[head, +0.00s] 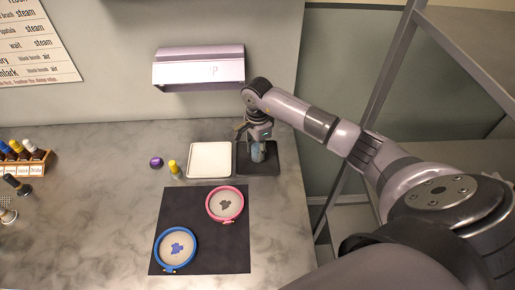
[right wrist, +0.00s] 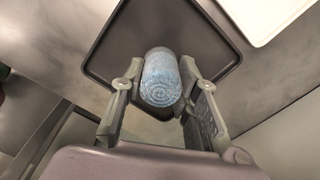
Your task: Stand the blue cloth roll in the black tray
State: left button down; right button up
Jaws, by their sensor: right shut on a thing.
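The blue cloth roll (head: 258,152) is a short pale-blue cylinder with a spiral end. It is upright or nearly so, at the black tray (head: 265,168), which lies at the right of the table's back. My right gripper (head: 254,141) is shut on the roll from above. In the right wrist view, the roll (right wrist: 161,78) sits between the two fingers of the gripper (right wrist: 160,95), with the dark tray (right wrist: 105,62) behind it. I cannot tell whether its lower end touches the tray floor. My left gripper is not in view.
A white tray (head: 209,160) adjoins the black tray on the left. A yellow bottle (head: 175,169) and a purple item (head: 156,162) stand further left. A black mat (head: 202,253) holds a pink hoop (head: 225,204) and a blue hoop (head: 175,249). A wall shelf (head: 199,69) hangs behind. A metal frame (head: 372,95) stands right.

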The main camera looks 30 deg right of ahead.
aim_at(258, 146)
jog(key=o, duration=0.9)
jog(key=shift+f, duration=0.1)
notch_tip(258, 146, up, 11)
jog(key=b, duration=0.3)
jog(key=shift+r, duration=0.7)
